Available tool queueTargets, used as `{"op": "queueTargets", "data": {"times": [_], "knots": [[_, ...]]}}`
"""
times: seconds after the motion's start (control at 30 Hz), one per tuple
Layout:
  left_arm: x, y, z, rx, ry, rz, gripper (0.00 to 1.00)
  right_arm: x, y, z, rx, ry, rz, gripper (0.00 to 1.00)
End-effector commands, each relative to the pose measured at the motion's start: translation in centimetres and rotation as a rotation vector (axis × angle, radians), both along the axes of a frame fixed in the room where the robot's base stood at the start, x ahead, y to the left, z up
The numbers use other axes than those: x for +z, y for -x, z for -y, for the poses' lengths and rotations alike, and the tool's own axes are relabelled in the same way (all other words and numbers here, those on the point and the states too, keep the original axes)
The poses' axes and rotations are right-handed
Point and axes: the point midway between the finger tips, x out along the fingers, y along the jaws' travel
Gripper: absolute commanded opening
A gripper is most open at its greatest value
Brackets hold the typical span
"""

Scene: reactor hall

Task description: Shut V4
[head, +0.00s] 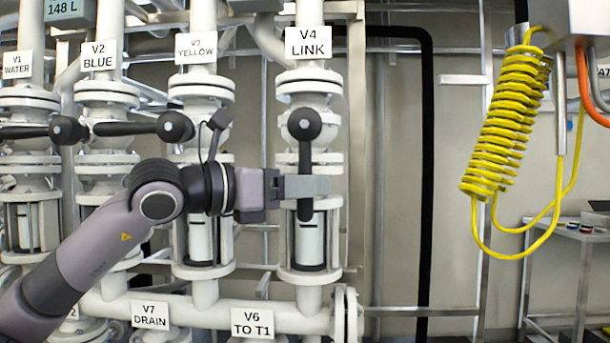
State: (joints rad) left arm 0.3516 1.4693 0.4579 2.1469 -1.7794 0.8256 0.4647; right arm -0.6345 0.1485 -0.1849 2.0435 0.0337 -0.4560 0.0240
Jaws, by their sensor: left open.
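The V4 valve (311,85) is on the vertical white pipe under the "V4 LINK" sign (308,42) in the head view. Its black lever (305,153) points straight down from a round hub (304,123), in line with the pipe. My left gripper (307,187) reaches in from the left at the lower part of this lever. Its grey finger crosses in front of the lever and hides a short piece; the lever's tip shows below. The jaws are open; whether they touch the lever cannot be told. My right gripper is not in view.
The V3 lever (130,128) and the V2 lever (27,131) lie level, pointing left, above my left arm. A horizontal pipe (210,316) with V7 and V6 signs runs below. A yellow coiled hose (507,120) hangs at the right. The wall right of V4 is fairly clear.

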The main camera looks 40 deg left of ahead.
Motion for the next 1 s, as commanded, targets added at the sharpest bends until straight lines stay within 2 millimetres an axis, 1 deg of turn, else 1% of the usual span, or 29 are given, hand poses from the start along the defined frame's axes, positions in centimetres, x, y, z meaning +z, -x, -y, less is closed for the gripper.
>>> {"op": "queueTargets", "data": {"times": [0.1, 0.37, 0.4, 0.47, 0.5, 0.53, 0.83, 1.0], "knots": [[0.0, -0.4, 0.1, 0.0, -0.001, -0.002, 0.46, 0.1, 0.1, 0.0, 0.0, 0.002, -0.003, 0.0], [-0.1, -0.5, 0.2, -0.001, 0.001, 0.0, 0.46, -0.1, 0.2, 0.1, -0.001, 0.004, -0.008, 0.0], [-0.1, -0.5, 0.2, -0.001, 0.001, 0.0, 0.4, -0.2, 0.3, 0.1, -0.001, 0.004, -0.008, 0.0], [-0.1, -0.5, 0.2, -0.001, 0.001, 0.0, 0.2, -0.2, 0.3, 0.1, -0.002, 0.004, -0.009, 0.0], [-0.1, -0.5, 0.2, -0.001, 0.001, 0.0, 0.07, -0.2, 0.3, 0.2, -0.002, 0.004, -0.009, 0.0], [-0.1, -0.5, 0.2, -0.001, 0.001, 0.0, 0.0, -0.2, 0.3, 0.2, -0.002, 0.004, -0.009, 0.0], [0.0, -0.5, -0.1, -0.001, -0.012, -0.011, 0.0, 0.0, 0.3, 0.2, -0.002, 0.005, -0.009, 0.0], [0.2, -0.6, -0.9, 0.001, -0.058, -0.051, 0.0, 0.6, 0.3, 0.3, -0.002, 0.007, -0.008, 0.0]]}}
